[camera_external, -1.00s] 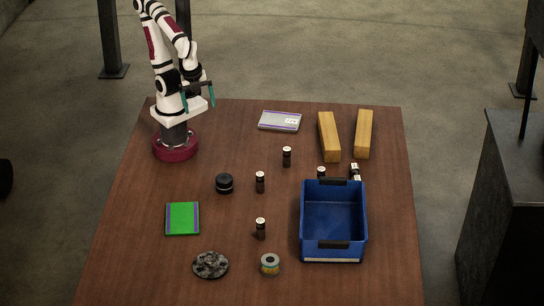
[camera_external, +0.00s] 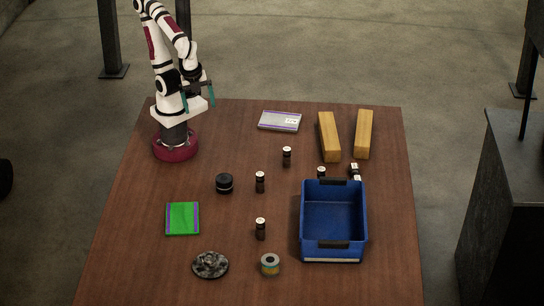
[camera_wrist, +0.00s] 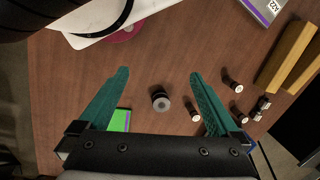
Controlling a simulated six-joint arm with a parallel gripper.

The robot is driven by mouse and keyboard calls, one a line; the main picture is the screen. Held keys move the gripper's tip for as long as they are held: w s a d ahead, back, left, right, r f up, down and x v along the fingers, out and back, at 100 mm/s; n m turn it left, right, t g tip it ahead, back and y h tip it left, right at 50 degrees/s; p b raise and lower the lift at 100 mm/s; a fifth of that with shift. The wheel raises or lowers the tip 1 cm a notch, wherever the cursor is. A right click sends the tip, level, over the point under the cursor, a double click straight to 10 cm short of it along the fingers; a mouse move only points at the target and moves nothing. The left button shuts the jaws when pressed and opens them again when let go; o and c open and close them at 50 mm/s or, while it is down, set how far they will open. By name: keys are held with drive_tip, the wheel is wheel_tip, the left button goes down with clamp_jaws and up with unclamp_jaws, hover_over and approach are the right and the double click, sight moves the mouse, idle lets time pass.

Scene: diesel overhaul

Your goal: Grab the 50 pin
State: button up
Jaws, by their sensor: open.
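Several dark pins with white tops stand on the table: one at the back middle (camera_external: 287,157), one in the middle (camera_external: 260,182), one nearer the front (camera_external: 260,229), and others behind the blue bin (camera_external: 354,170). Their markings are too small to read, so I cannot tell which is the 50 pin. In the wrist view, pins (camera_wrist: 193,112) (camera_wrist: 232,84) lie to the right of my fingers or by the right finger. My gripper (camera_external: 200,100) is open and empty, high above the table's back left; its teal fingers also show in the wrist view (camera_wrist: 159,74).
A blue bin (camera_external: 333,252) stands at the right front. Two wooden blocks (camera_external: 329,137) (camera_external: 364,134) lie at the back right. A black round part (camera_external: 224,183), a green box (camera_external: 182,218), a grey disc (camera_external: 210,265), a tape-like roll (camera_external: 270,264) and a white box (camera_external: 280,121) are spread about.

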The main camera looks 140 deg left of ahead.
drive_tip(key=c, duration=0.4)
drive_tip(key=shift+o, duration=0.2)
drive_tip(key=n+t+h, duration=0.3)
drive_tip(key=n+t, duration=0.2)
drive_tip(key=t, duration=0.9)
approach(261, 228)
drive_tip(key=x, duration=0.3)
drive_tip(key=f+x, duration=0.1)
drive_tip(key=x, duration=0.5)
drive_tip(key=shift+s+a+f, duration=0.1)
drive_tip(key=shift+a+f, duration=0.15)
drive_tip(key=shift+a, duration=0.1)
drive_tip(key=shift+c, duration=0.2)
